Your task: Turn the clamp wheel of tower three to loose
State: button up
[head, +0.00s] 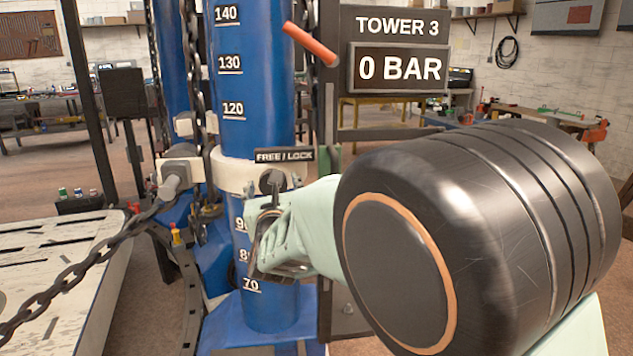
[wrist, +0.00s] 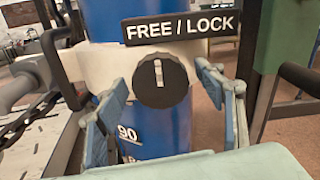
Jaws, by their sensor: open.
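The clamp wheel is a black ribbed knob (wrist: 161,83) on the white collar (wrist: 97,68) around the blue tower column, under a "FREE / LOCK" label (wrist: 181,27). Its white mark stands upright. In the head view the wheel (head: 270,182) shows just above my gripper, partly covered. The panel (head: 398,69) beside it reads "TOWER 3" and "0 BAR". My gripper (head: 277,228) is open and empty in front of the column. In the wrist view its blue-padded fingers (wrist: 162,88) stand left and right of the wheel, apart from it.
A red-handled lever (head: 311,44) sticks out above right. A dark chain (head: 75,272) runs slack from the collar to the lower left. A white slotted bench (head: 60,265) stands left. A green block (wrist: 262,35) is close right of the label.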

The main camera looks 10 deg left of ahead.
jog(key=shift+w+a, duration=0.15)
jog(key=shift+w, duration=0.25)
jog(key=c, duration=1.2)
jog(key=shift+o, duration=0.2)
jog(key=shift+f+b, duration=0.1)
jog(key=shift+b, duration=0.4)
